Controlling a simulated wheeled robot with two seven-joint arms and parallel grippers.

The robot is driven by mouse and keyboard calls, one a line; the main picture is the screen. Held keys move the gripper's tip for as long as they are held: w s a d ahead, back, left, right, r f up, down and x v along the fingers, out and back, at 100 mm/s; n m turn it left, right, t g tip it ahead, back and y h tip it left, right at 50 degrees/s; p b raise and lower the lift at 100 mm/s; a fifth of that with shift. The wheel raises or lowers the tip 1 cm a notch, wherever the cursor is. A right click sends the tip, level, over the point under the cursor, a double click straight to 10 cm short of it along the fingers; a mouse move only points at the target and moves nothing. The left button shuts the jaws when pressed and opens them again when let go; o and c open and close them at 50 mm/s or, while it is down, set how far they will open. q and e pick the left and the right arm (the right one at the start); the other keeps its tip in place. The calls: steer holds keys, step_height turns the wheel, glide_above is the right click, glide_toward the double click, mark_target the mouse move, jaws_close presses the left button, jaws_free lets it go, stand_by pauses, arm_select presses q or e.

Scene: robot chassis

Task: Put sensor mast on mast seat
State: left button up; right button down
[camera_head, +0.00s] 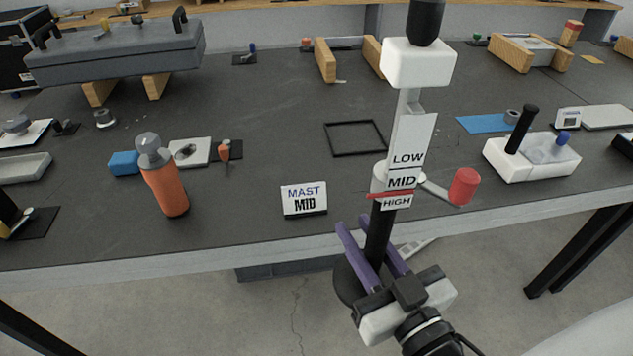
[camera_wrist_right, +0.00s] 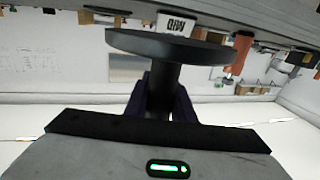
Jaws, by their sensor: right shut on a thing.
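The sensor mast (camera_head: 408,135) stands upright in the head view. It has a white box head with a black top, a LOW/MID/HIGH label, a red line between MID and HIGH, and a red knob on a side arm. My right gripper (camera_head: 372,245), with purple fingers, is shut on its black lower pole, in front of the table edge. In the right wrist view the mast's black round base (camera_wrist_right: 170,46) shows near the fingers (camera_wrist_right: 160,95). A thin black square frame (camera_head: 355,152), possibly the mast seat, lies flat and empty on the table. My left gripper is not in view.
A MAST MID card (camera_head: 304,199) stands near the table's front edge. An orange bottle (camera_head: 168,190) is left of it. A white block with a black handle (camera_head: 530,158) and a blue mat (camera_head: 483,123) are at right. The dark table around the frame is mostly clear.

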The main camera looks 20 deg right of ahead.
steer(key=w+a+r+n+g+y, duration=0.2)
steer(key=a+n+g+y, duration=0.3)
steer(key=a+y, duration=0.3)
steer(key=w+a+r+n+g+y, duration=0.3)
steer(key=a+n+y, duration=0.4)
steer(key=a, duration=0.3)
steer(key=shift+w+a+n+g+y, duration=0.15)
steer(key=shift+w+n+g+y, duration=0.25)
steer(key=shift+g, duration=0.5)
steer(key=shift+g+y, duration=0.3)
steer(key=d+n+g, duration=0.1)
steer(key=g, duration=0.1)
steer(key=d+n+g+y, duration=0.1)
steer(key=n+g, duration=0.1)
steer(key=d+n+g, duration=0.1)
steer(key=g, duration=0.1)
steer(key=shift+s+y, duration=0.3)
steer(key=shift+s, duration=0.1)
